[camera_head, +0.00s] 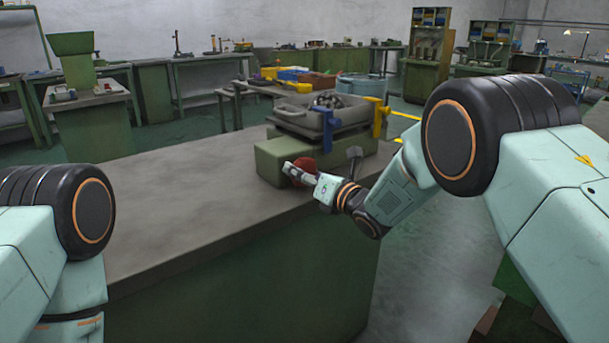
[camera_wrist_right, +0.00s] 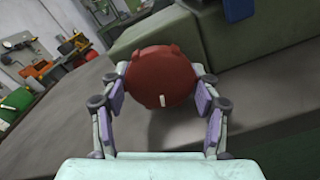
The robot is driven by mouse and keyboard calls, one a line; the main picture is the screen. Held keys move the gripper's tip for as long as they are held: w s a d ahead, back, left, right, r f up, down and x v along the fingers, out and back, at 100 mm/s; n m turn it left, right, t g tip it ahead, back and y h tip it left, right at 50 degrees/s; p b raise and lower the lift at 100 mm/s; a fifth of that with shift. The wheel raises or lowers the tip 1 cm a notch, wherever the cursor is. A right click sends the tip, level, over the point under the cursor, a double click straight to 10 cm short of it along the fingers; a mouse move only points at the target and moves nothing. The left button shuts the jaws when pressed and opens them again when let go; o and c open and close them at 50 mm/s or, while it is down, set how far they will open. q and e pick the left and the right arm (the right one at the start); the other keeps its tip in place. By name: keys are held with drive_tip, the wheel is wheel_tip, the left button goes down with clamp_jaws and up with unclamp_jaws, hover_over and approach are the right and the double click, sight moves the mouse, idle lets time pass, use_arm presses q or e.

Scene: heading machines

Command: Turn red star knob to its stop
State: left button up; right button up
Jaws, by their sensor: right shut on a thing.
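The red star knob (camera_head: 302,170) sits on the front face of a green machine housing (camera_head: 271,162) on the bench. In the right wrist view the knob (camera_wrist_right: 160,77) is large, round and lobed, with a short white mark (camera_wrist_right: 162,100) near its lower edge. My right gripper (camera_head: 305,175) reaches it from the front right. In the right wrist view its two fingers (camera_wrist_right: 160,92) are closed on the knob's left and right sides. The gripper partly covers the knob in the head view. My left arm shows at the left edge, but its gripper is out of frame.
A grey tray (camera_head: 294,118) of metal parts stands on top of the housing, with blue and yellow clamps at its side. A dark lever (camera_head: 354,156) stands right of the knob. The grey bench top (camera_head: 190,190) is clear to the left.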

drive_tip(key=shift+m, duration=1.1)
drive_tip(key=o, duration=1.2)
drive_tip(key=shift+c, duration=0.2)
